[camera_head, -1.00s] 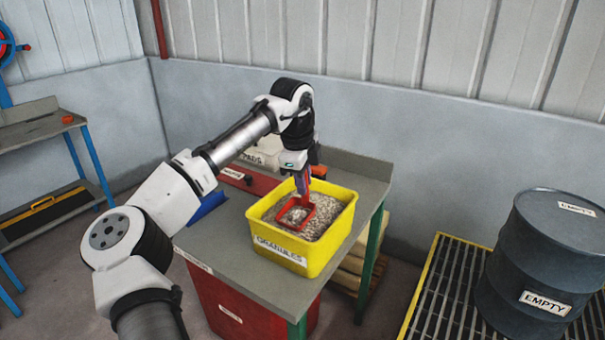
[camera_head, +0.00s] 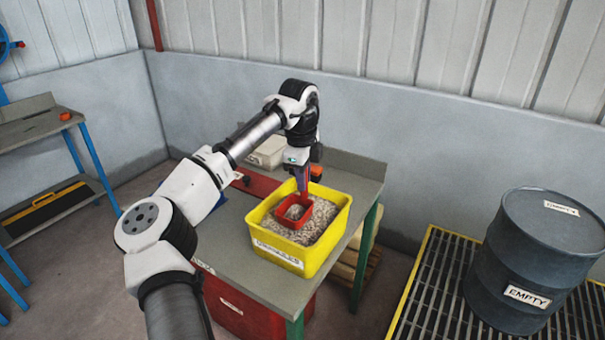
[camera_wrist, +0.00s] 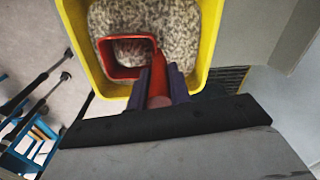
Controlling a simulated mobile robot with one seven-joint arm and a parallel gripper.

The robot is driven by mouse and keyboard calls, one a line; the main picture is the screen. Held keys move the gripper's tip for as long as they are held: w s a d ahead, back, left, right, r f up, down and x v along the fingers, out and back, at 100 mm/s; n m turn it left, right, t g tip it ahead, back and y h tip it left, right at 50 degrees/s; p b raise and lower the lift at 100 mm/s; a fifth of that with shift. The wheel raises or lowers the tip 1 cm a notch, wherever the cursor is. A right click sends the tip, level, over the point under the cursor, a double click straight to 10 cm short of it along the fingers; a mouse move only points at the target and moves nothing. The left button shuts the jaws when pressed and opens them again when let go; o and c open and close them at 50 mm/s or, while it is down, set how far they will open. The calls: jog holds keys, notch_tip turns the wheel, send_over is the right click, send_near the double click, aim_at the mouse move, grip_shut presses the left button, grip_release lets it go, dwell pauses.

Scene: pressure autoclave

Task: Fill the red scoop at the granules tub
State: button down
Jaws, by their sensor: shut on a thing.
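The yellow granules tub (camera_head: 328,258) stands on the grey bench and holds pale, speckled granules (camera_head: 318,226). The red scoop (camera_head: 280,214) is inside the tub, towards its left side, with granules visible within its walls. In the wrist view the square red scoop (camera_wrist: 104,58) lies among the granules (camera_wrist: 182,38), near the left wall of the tub (camera_wrist: 209,50). My gripper (camera_head: 301,181) is above the tub, pointing down, shut on the scoop's handle. The purple-grey fingers (camera_wrist: 160,84) flank the red handle in the wrist view. How deep the scoop sits is hard to tell.
A pale box (camera_head: 268,153) and a red item (camera_head: 257,186) lie on the bench behind the tub. A red bin (camera_head: 240,304) is below the bench. A dark drum marked EMPTY (camera_head: 535,262) stands on a yellow-edged grating (camera_head: 428,290) at the right.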

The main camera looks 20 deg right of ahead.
notch_tip(320, 180, up, 8)
jog(key=w+d+y+p, duration=0.1)
jog(key=w+d+p, duration=0.1)
jog(key=p, duration=0.6)
jog(key=shift+d+r+g, duration=0.2)
jog(key=shift+d+g, duration=0.2)
dwell(0.5)
